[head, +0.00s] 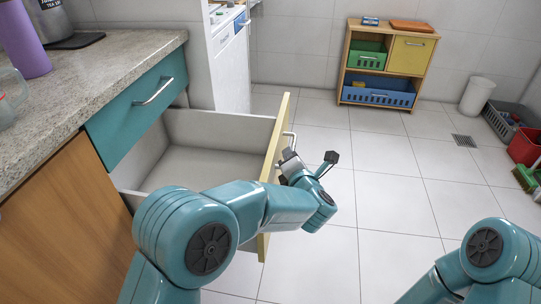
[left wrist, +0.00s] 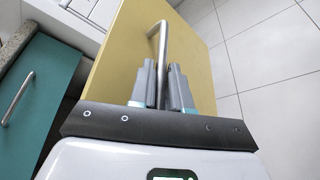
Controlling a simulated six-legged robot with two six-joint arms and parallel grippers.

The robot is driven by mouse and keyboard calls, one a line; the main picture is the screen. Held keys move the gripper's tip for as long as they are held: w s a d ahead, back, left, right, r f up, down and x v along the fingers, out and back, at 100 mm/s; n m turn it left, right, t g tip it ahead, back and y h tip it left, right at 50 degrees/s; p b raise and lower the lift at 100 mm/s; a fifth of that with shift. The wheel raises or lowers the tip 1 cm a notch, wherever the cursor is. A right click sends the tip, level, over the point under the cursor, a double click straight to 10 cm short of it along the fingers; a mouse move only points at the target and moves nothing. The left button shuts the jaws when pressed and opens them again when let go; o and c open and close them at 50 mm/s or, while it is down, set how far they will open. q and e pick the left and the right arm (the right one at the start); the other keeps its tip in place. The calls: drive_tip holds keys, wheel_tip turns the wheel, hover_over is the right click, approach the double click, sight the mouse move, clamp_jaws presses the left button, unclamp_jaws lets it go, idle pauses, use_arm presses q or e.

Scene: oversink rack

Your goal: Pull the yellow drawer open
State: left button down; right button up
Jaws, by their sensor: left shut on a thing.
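The yellow drawer (head: 275,150) stands pulled well out from the counter, and its empty pale inside (head: 190,165) shows in the head view. Its yellow front also fills the middle of the left wrist view (left wrist: 125,70). My left gripper (head: 291,157) is at the outer side of the front, shut on the drawer's metal handle (left wrist: 162,45). In the left wrist view, the two fingers (left wrist: 161,88) close around the lower part of the handle bar. My right arm shows at the lower right of the head view, but its gripper is out of the picture.
A teal drawer (head: 130,115) above is shut under the stone counter (head: 80,75). A purple bottle (head: 22,40) stands on the counter. A wooden shelf (head: 388,63) with bins stands at the back wall. The tiled floor (head: 385,180) right of the drawer is clear.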

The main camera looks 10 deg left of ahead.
use_arm(q)
drive_tip(key=shift+d, duration=0.5)
drive_tip(key=c, duration=1.4)
unclamp_jaws()
drive_tip(key=shift+c, duration=0.2)
